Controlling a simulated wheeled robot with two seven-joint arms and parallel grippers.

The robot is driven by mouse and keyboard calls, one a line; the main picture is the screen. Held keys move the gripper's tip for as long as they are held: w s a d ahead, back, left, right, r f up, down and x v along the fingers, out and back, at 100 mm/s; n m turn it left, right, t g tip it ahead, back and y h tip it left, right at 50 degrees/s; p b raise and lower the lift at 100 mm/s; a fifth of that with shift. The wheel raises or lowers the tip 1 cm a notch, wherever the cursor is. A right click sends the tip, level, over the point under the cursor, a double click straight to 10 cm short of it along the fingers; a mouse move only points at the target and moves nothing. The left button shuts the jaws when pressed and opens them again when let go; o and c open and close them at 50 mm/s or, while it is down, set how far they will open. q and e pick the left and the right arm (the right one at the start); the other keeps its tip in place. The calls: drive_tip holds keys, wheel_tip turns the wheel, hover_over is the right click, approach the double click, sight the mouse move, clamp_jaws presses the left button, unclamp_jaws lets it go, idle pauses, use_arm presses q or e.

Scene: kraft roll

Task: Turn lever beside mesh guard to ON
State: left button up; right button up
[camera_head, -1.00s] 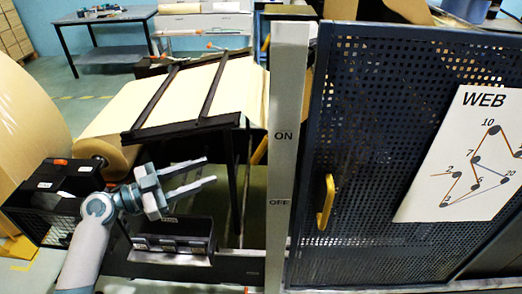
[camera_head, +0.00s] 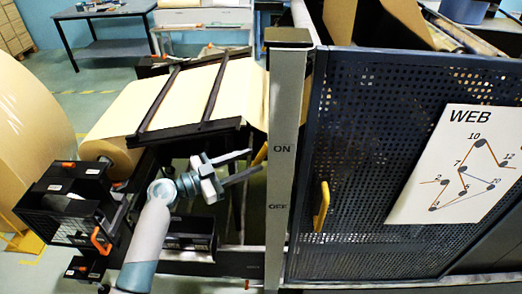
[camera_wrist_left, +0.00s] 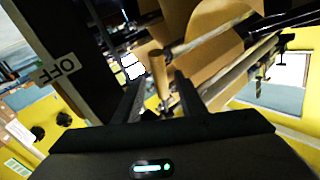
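The mesh guard (camera_head: 400,160) is a dark blue perforated panel on the right of the head view, with a yellow handle (camera_head: 322,205) near its left edge. A grey post (camera_head: 284,120) stands at its left, marked ON above OFF. My right gripper is not in view.
A paper web (camera_head: 190,95) with dark bars across it runs behind my left arm. A large kraft roll (camera_head: 30,125) stands at the left. A WEB diagram sheet (camera_head: 465,165) hangs on the guard.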

sight(257, 158)
use_arm(q)
drive_tip(key=p+x, duration=0.1)
drive_tip(key=x, duration=0.2)
drive_tip(key=shift+w+d+r, duration=0.1)
drive_tip(key=shift+w+d, duration=0.1)
drive_tip(key=shift+d, duration=0.05)
drive_tip(key=shift+w+d, duration=0.2)
drive_tip(key=shift+d, duration=0.2)
drive_tip(key=shift+c, duration=0.6)
clamp_jaws()
